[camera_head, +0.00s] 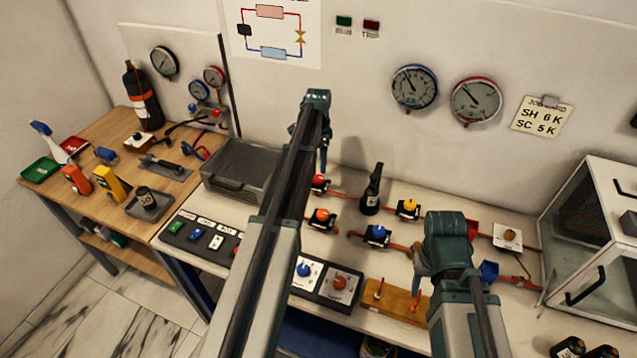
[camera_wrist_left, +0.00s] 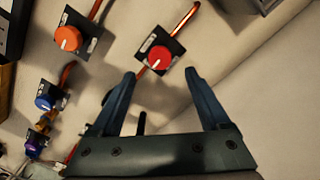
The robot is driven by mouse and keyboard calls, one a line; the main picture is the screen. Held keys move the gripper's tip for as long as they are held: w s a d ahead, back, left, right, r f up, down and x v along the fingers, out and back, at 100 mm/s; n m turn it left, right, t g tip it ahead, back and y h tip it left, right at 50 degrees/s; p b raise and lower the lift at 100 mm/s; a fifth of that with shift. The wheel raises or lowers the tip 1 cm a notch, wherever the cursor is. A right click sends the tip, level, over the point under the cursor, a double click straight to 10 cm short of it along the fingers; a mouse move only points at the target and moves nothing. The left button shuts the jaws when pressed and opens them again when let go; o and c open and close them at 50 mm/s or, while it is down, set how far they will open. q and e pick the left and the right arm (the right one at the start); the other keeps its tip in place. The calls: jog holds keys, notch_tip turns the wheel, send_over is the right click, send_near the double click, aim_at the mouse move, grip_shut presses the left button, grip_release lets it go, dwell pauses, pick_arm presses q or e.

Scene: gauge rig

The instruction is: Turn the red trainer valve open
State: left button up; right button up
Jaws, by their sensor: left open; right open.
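The red trainer valve (camera_head: 320,182) has a round red knob on a dark square plate, set in a copper pipe line on the bench. My left gripper (camera_head: 323,163) points down just above it, partly overlapping it in the head view. In the left wrist view the red knob (camera_wrist_left: 158,57) shows a white pointer mark. It lies just past and between the spread tips of my left gripper (camera_wrist_left: 159,75), with nothing held. Whether a finger touches the knob cannot be told. My right gripper (camera_head: 420,275) is open near the bench's front right, away from the red valve.
An orange valve (camera_head: 321,216), a blue valve (camera_head: 376,233) and a yellow valve (camera_head: 408,207) stand close by. A dark bottle (camera_head: 371,190) stands right of the red valve. A grey case (camera_head: 237,170) is to its left. The wall with gauges (camera_head: 414,88) rises behind.

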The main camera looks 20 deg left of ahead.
aim_at(318, 177)
pick_arm(q)
notch_tip(318, 177, down, 7)
jog(key=b, duration=0.6)
jog(key=shift+f, duration=0.2)
pick_arm(e)
notch_tip(318, 177, down, 7)
jog(key=shift+f, duration=0.2)
jog(key=shift+r, duration=0.1)
pick_arm(q)
grip_shut()
